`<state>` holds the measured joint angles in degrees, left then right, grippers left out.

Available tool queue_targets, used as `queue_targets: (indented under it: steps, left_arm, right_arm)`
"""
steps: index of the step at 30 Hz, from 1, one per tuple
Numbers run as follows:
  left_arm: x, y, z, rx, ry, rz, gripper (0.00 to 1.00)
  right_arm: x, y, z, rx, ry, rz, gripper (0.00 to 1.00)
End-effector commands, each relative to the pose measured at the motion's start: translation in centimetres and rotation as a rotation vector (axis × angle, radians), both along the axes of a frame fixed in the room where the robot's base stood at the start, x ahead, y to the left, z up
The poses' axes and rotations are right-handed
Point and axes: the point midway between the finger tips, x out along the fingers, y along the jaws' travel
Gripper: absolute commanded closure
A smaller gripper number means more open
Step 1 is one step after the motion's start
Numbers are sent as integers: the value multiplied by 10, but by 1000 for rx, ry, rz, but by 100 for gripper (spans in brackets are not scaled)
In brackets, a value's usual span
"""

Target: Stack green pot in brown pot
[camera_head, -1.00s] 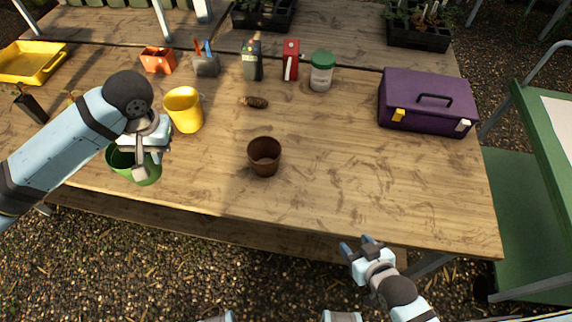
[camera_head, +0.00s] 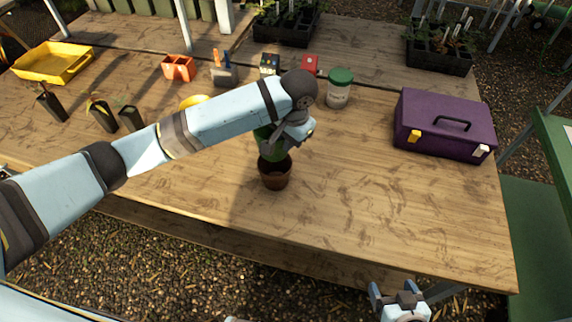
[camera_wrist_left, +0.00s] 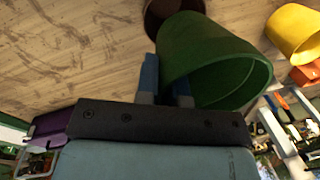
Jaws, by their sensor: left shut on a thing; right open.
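The brown pot (camera_head: 275,177) stands upright on the wooden table. The green pot (camera_head: 268,150) is above it, partly hidden by my left arm. My left gripper (camera_head: 288,142) is shut on the green pot's wall near the rim. In the left wrist view, the fingers (camera_wrist_left: 165,88) grip the green pot (camera_wrist_left: 215,60), with the brown pot (camera_wrist_left: 172,10) just past its base. I cannot tell whether the two pots touch. My right gripper (camera_head: 398,292) is open and empty in front of the table's edge.
A purple toolbox (camera_head: 444,125) stands at the right of the table (camera_head: 380,200). A white jar with a green lid (camera_head: 339,90) stands behind the pots. The yellow pot (camera_head: 193,102) is mostly hidden behind my left arm. The table's front right is clear.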

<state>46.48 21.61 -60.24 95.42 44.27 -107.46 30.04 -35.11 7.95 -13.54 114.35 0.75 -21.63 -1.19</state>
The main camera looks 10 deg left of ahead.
Motion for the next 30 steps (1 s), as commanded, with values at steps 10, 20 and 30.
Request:
queue_targets:
  steps: [10, 20, 30]
  left_arm:
    - [0, 0, -51, 0, 0, 1, 100]
    - [-1, 0, -91, 1, -1, 1, 100]
    - [-1, 0, -95, 0, 0, 1, 100]
  right_arm:
    - [0, -1, 0, -1, 3, -1, 18]
    - [-1, -2, -1, -3, 5, -2, 18]
    - [-1, -2, 0, -3, 5, -2, 18]
